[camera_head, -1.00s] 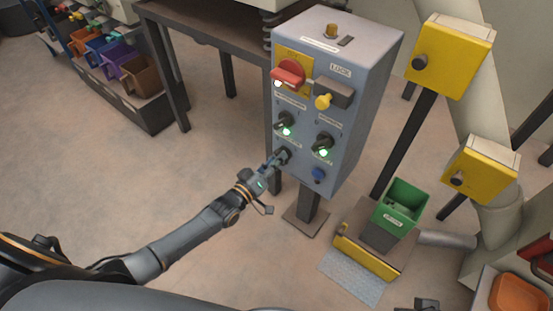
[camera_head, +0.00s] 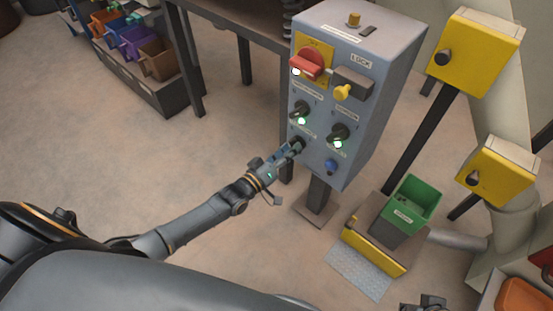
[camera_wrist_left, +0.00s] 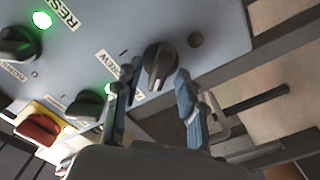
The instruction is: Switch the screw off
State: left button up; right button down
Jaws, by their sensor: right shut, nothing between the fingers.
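The control box (camera_head: 320,178) is grey-blue with a sloping front. The screw knob (camera_wrist_left: 158,66) is black, at the lower left of the panel, beside a partly hidden label ending "REW" (camera_wrist_left: 108,64). The small round lamp (camera_wrist_left: 195,40) by it looks dark. My left gripper (camera_head: 294,147) is at this knob; in the left wrist view its fingers (camera_wrist_left: 156,78) are apart, one on each side of the knob. Whether they touch it I cannot tell. My right gripper (camera_head: 428,303) shows only in part at the bottom edge, shut and empty.
Two knobs with lit green lamps, upper left (camera_head: 300,110) and right (camera_head: 340,132), sit close by. A red switch (camera_head: 307,64), yellow knob (camera_head: 342,92) and blue button (camera_head: 331,166) share the panel. Yellow boxes (camera_head: 474,52) and a green bin (camera_head: 412,205) stand right.

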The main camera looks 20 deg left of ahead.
pick_arm(q)
jog(key=v, duration=1.1)
jog(key=shift+s+r, duration=0.1)
dwell(1.7)
